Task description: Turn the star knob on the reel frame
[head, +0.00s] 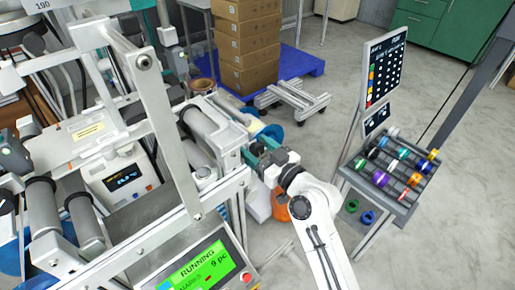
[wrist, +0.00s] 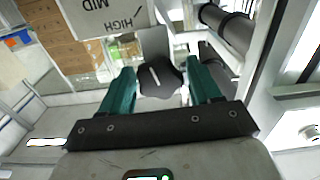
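The star knob (wrist: 160,80) is dark, with a white line across its face, and sits against a grey plate (wrist: 155,43) in the wrist view. My gripper (wrist: 161,82) has its two teal fingers spread, one on each side of the knob. Narrow gaps seem to show between fingers and knob; how deep the tips reach past it I cannot tell. In the head view my gripper (head: 256,149) is at the right side of the metal reel frame (head: 152,100), and the knob is hidden there. A sign (wrist: 110,15) reading HIGH and MID appears upside down beside the plate.
Grey rollers (wrist: 228,28) and frame bars lie close to the right in the wrist view. A display reading RUNNING (head: 203,268) stands low in front. A rack of colored reels (head: 390,170) stands to the right; stacked boxes (head: 247,45) are behind. Open floor lies beyond the arm.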

